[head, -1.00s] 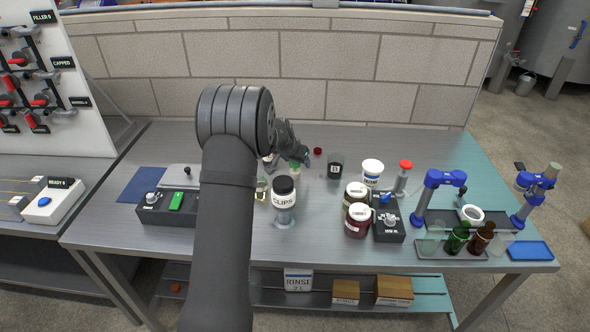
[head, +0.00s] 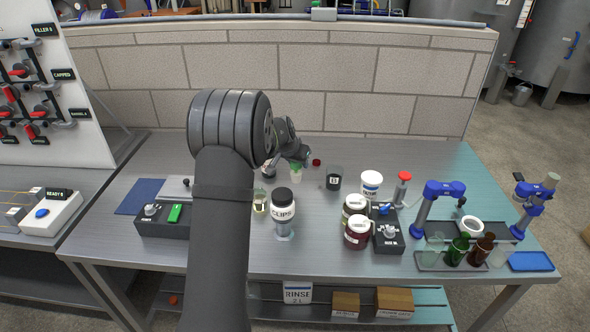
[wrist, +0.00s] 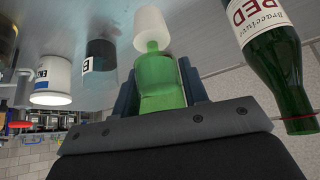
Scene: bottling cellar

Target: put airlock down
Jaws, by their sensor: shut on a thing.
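The airlock, a green body (wrist: 160,82) with a white tapered end (wrist: 151,27), is between the two fingers of my gripper (wrist: 160,88) in the wrist view. My gripper is shut on the green part. In the head view my gripper (head: 294,156) is over the back middle of the steel bench (head: 330,240), with the green part just below it and the white end pointing down. I cannot tell whether the white end touches the bench.
A CLIPS jar (head: 284,212) stands in front; a white tub (head: 371,184) and jars (head: 358,232) are to the right. A red-labelled green bottle (wrist: 276,70) is close in the wrist view.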

